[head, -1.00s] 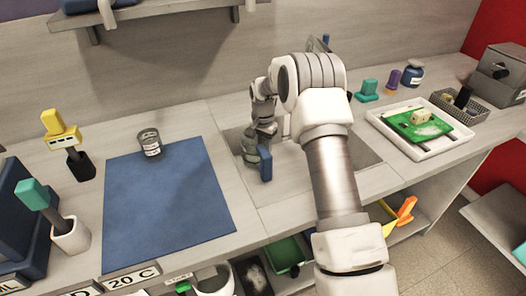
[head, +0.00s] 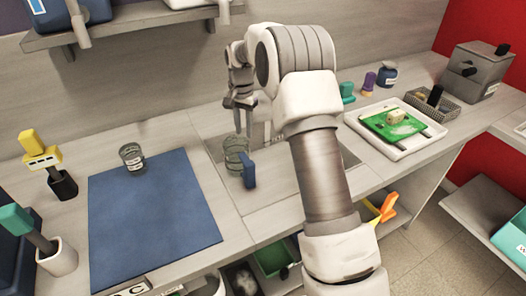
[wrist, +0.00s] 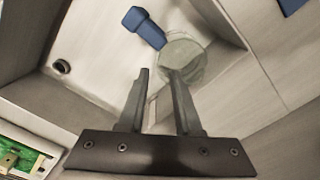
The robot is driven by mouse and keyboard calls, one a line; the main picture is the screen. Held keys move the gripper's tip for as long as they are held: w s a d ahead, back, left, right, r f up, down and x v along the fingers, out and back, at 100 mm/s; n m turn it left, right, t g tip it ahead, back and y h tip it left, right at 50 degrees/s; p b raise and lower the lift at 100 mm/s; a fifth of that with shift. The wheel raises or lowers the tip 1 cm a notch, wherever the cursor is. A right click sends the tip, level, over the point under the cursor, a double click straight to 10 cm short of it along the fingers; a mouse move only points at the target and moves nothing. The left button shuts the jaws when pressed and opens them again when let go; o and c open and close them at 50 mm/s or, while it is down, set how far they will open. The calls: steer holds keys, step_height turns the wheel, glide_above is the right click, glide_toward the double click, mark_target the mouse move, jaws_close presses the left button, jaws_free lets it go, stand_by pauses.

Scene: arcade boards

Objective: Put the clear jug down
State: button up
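The clear jug (head: 236,152) is see-through and greenish, with a blue handle (head: 249,170). It stands upright at the left side of the recessed basin in the counter. In the wrist view the jug (wrist: 185,60) sits near the basin's corner, beyond my fingertips, its handle pointing up and left. My gripper (head: 240,104) is above the jug and apart from it. In the wrist view its two fingers (wrist: 160,74) are apart with nothing between them.
A blue mat (head: 152,215) lies left of the basin, with a small glass jar (head: 132,157) at its back edge. A white tray (head: 396,140) with a green board is to the right. A shelf (head: 140,24) hangs above at the back left.

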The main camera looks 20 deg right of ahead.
steer(key=s+r+n+t, duration=0.3)
steer(key=s+r+n, duration=0.1)
steer(key=s+r, duration=1.25)
steer(key=s+n+t, duration=0.2)
steer(key=s+n, duration=0.2)
steer(key=s, duration=1.7)
steer(key=shift+r, duration=0.1)
step_height(320, 180, up, 10)
steer(key=p, duration=0.9)
steer(key=shift+f+p, duration=0.2)
steer(key=shift+p, duration=0.15)
